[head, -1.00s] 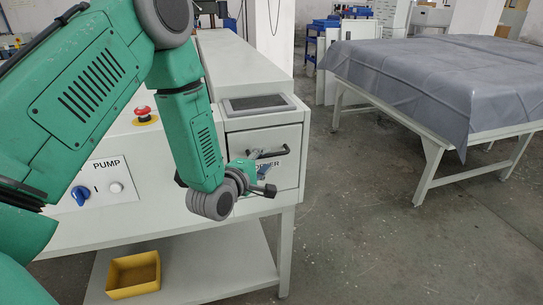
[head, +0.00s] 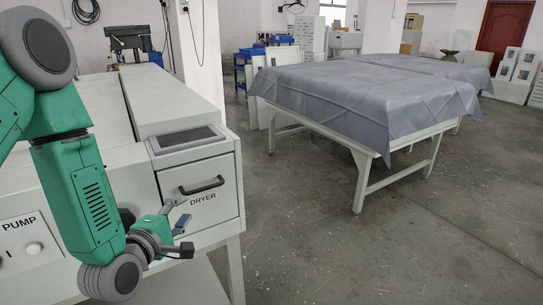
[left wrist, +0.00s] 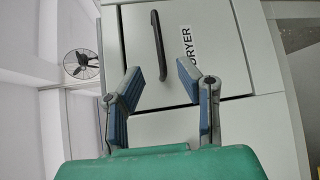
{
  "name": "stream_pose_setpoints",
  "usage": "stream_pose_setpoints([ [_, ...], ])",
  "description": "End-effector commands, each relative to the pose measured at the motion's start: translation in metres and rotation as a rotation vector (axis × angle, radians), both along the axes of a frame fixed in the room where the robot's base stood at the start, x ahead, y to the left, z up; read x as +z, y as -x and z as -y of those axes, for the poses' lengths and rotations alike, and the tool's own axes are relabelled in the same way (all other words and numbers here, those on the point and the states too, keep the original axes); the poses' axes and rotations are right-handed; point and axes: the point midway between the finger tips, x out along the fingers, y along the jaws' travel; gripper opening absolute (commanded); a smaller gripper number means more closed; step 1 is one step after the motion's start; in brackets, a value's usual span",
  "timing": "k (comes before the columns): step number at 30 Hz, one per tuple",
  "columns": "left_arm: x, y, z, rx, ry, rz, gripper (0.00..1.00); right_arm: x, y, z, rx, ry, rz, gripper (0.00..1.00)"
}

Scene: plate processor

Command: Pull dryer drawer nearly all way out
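The dryer drawer (head: 175,188) is a pale grey front labelled DRYER, with a dark bar handle (head: 203,186). It looks flush with its cabinet. In the left wrist view the drawer (left wrist: 215,55) and handle (left wrist: 161,45) appear turned sideways. My left gripper (head: 183,228) is in front of the drawer, below and left of the handle in the head view. In the left wrist view its blue-padded fingers (left wrist: 158,72) are spread apart with nothing between them touching. The handle lies beyond the fingertips, apart from them. My right gripper is not in view.
A small dark panel (head: 187,138) tops the dryer cabinet. The PUMP panel (head: 25,240) is at the left, partly behind my left arm. A table with a grey cover (head: 370,95) stands at the back right. The floor (head: 330,240) right of the dryer is clear.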

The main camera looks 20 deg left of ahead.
Motion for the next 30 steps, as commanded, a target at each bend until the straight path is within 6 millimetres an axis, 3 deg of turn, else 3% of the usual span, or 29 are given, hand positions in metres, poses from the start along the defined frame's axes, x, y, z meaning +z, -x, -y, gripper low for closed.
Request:
stream_pose_setpoints([
  [4,-0.011,0.003,0.005,-0.019,-0.046,-0.043,0.31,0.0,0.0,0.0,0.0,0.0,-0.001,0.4],
  [8,-0.06,0.022,0.024,-0.125,-0.256,-0.236,0.31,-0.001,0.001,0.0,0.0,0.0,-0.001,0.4],
  [12,-0.141,0.078,0.053,-0.395,-0.621,-0.555,0.31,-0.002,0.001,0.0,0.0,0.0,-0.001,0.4],
  [15,-0.19,0.133,0.068,-0.661,-0.862,-0.754,0.31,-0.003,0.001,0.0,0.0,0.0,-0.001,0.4],
  [18,-0.223,0.189,0.077,-0.941,-1.044,-0.893,0.31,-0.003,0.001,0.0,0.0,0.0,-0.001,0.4],
  [21,-0.242,0.235,0.081,-1.184,-1.16,-0.976,0.31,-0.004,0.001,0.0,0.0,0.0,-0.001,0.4],
  [24,-0.25,0.264,0.082,-1.35,-1.222,-1.014,0.31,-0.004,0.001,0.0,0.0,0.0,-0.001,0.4],
  [27,-0.252,0.278,0.083,-1.433,-1.246,-1.027,0.0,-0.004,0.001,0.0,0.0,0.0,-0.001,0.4],
  [30,-0.253,0.28,0.083,-1.451,-1.252,-1.029,0.0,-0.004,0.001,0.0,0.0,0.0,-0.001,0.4],
])
